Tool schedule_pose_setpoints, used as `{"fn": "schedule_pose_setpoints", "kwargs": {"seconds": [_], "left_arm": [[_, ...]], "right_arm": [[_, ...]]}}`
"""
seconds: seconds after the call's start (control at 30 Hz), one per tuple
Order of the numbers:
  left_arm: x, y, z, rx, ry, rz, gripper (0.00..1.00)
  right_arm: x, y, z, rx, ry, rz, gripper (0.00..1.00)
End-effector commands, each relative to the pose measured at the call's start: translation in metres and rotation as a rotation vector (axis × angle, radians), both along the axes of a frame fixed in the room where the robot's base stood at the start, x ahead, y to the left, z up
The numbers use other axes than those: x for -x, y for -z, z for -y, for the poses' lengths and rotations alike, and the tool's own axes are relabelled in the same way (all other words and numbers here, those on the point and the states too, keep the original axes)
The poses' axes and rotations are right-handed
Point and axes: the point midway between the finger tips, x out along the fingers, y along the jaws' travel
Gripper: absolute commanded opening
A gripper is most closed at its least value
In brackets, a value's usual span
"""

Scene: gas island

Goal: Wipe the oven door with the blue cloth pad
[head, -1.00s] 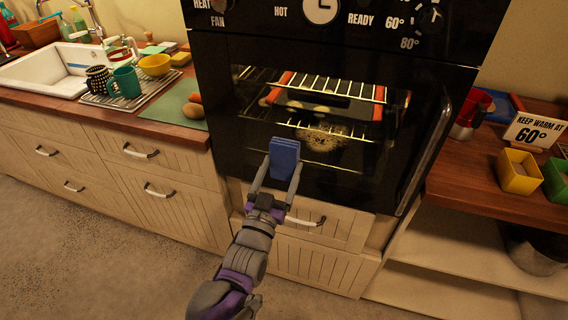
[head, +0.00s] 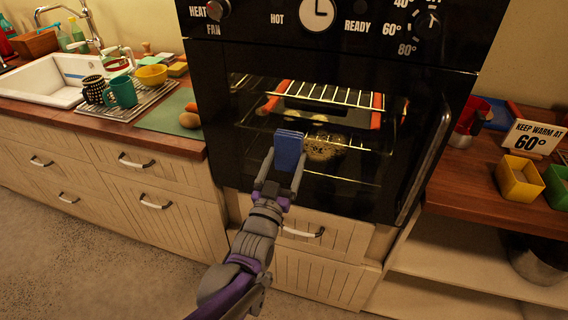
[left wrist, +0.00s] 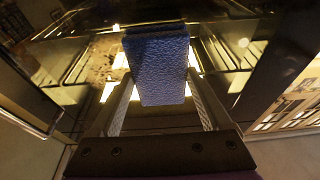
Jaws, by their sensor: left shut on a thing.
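The blue cloth pad (head: 288,150) is held upright between the fingers of my left gripper (head: 282,170), which is shut on it. The pad also shows in the left wrist view (left wrist: 158,68), between the two fingers (left wrist: 160,100). The oven door (head: 330,200) is shut, dark and glossy, with racks and a lit inside showing through its glass. The pad overlaps the lower left part of the glass in the head view. Whether the pad touches the door I cannot tell. A brownish speckled patch (head: 322,148) shows near the pad. My right gripper is not in view.
The oven handle (head: 427,165) runs along the door's right side. Drawers (head: 325,235) are below the oven. The left counter holds a sink (head: 45,80), a drying rack (head: 128,108) and a green board (head: 165,112). The right counter (head: 465,180) holds pots and a sign (head: 533,137).

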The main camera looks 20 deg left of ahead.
Motion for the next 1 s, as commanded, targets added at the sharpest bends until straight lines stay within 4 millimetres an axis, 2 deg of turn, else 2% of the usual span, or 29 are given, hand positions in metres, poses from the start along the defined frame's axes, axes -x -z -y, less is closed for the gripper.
{"fn": "schedule_pose_setpoints", "kwargs": {"seconds": [0.47,1.0], "left_arm": [[0.000,0.000,0.000,0.000,0.000,0.000,0.37],[-0.011,0.000,0.000,0.000,0.000,0.000,0.37]], "right_arm": [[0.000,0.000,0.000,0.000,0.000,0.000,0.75],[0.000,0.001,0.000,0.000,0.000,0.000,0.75]]}}
